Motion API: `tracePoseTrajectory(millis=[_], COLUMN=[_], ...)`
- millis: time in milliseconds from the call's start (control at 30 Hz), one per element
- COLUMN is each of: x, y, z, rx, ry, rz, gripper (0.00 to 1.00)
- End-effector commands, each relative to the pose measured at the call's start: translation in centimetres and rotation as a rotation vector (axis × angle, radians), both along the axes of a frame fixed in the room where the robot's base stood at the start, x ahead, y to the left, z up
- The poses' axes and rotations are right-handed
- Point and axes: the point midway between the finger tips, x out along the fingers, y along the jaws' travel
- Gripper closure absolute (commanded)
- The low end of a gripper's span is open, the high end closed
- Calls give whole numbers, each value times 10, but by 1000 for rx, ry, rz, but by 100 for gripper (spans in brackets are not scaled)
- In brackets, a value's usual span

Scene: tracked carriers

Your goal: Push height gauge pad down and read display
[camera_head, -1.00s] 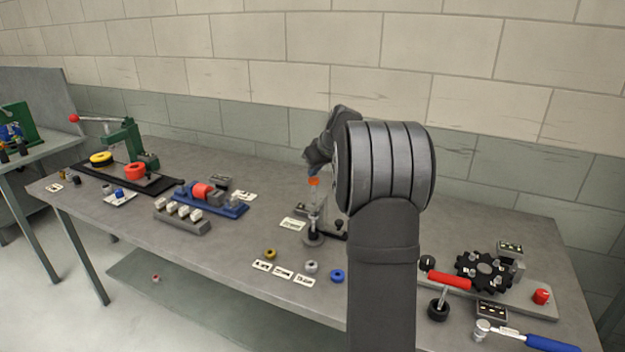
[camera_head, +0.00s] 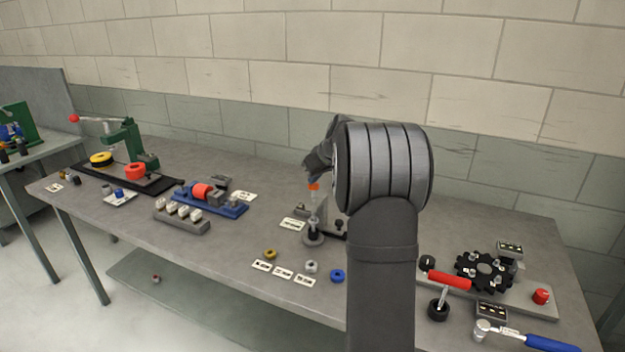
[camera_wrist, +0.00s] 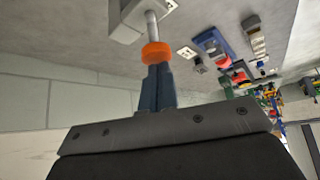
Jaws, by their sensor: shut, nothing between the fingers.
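The height gauge stands near the middle of the bench, with a round dark base (camera_head: 313,239) and an orange pad (camera_head: 314,186) on top of its rod. In the wrist view the orange pad (camera_wrist: 156,53) sits on a light metal rod (camera_wrist: 152,22). My gripper (camera_wrist: 157,68) is shut and empty, its blue-grey fingertips at the pad, seemingly touching it. In the head view my gripper (camera_head: 313,176) is just above the pad and partly hidden by my arm. The gauge's display cannot be read in either view.
Gold, silver and blue rings (camera_head: 337,276) lie in front of the gauge near white labels (camera_head: 282,272). A blue fixture (camera_head: 226,207) and a grey block (camera_head: 182,222) stand to the left. A gear assembly (camera_head: 484,270) and a blue-handled wrench (camera_head: 540,342) lie at right.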

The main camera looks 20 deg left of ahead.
Motion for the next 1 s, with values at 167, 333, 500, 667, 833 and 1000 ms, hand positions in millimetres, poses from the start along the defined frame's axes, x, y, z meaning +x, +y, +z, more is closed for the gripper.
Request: tracePoseTrajectory(millis=[167,333,500,667,833,1000], x=[0,0,0,0,0,0], y=[0,0,0,0,0,0], z=[-4,-4,-4,-7,-11,-12], rx=[0,-1,-1,0,-1,-1], ry=[1,0,0,2,1,0], rz=[1,0,0,0,-1,0], gripper=[100,100,100,100,100,100])
